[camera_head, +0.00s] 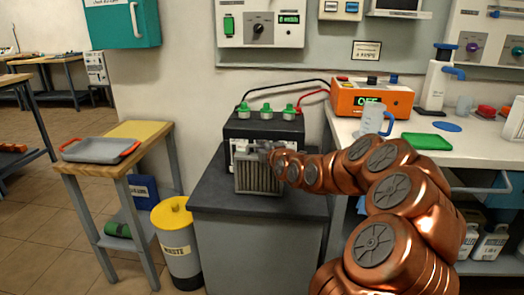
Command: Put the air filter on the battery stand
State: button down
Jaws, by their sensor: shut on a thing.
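The air filter (258,178) is a grey, pleated block in a light frame. It is upright in front of the black battery (262,127) with green caps, over the front part of the dark-topped battery stand (215,193). My gripper (262,150) is shut on the filter's upper edge, with my copper arm reaching in from the right. The filter's lower edge is at or just above the stand top; I cannot tell if it touches. The filter and gripper hide part of the battery's front.
A yellow-lidded waste bin (173,218) stands left of the stand. A wooden side table (145,133) holds a grey tray (100,149). At right, a white bench (350,127) carries an orange charger (372,98) and a jug (374,120). Red and black cables run from charger to battery.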

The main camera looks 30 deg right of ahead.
jog(key=shift+f, duration=0.3)
jog(key=c, duration=1.2)
grip_release()
jog(key=shift+r, duration=0.15)
jog(key=v, duration=1.2)
jog(key=shift+p, duration=0.3)
